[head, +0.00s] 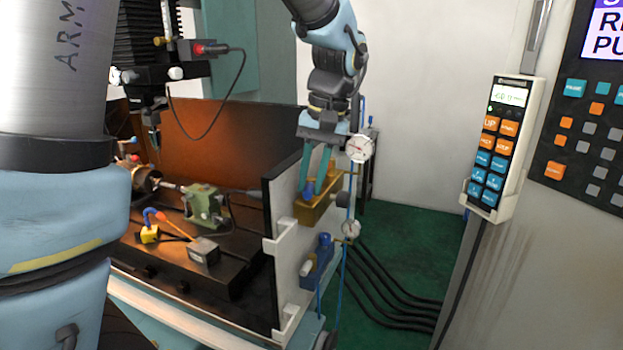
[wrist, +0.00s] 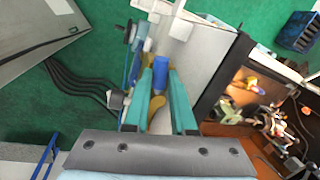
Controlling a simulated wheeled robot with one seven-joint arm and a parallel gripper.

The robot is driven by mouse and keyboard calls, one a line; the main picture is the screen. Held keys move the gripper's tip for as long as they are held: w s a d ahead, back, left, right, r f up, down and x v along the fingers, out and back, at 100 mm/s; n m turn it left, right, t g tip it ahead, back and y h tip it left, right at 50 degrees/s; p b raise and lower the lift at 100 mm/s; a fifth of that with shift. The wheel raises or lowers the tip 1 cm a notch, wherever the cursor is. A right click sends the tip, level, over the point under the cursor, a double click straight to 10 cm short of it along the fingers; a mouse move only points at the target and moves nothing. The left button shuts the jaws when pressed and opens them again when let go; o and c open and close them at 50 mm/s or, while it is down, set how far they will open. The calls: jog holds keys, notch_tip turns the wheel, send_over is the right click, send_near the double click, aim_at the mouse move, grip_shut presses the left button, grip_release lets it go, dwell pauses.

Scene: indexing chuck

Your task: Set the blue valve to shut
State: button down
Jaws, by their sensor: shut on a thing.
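The blue valve handle (head: 308,189) sits on a brass valve body (head: 318,210) mounted on the outer side of the white machine wall. My gripper (head: 318,178) reaches down from above with its teal fingers at the handle. In the wrist view, my gripper (wrist: 160,72) has one finger on each side of the blue handle (wrist: 161,66) and is shut on it. Brass shows behind the fingers. The fingers partly cover the valve, and I cannot read the handle's setting.
A round gauge (head: 359,148) stands right of the valve, with a second gauge (head: 351,229) lower down. A separate blue unit (head: 325,244) is mounted below the brass body. Black hoses (head: 395,295) run over the green floor. A control pendant (head: 499,145) hangs at right.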

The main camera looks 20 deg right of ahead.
dwell(0.3)
jog(key=shift+w+a+m+t+b, duration=0.15)
jog(key=shift+a+m+b, duration=0.1)
jog(key=shift+m, duration=0.6)
jog(key=shift+w+a+m+t+b, duration=0.15)
jog(key=shift+a+m, duration=0.05)
jog(key=shift+m, duration=0.65)
jog(key=c, duration=1)
grip_release()
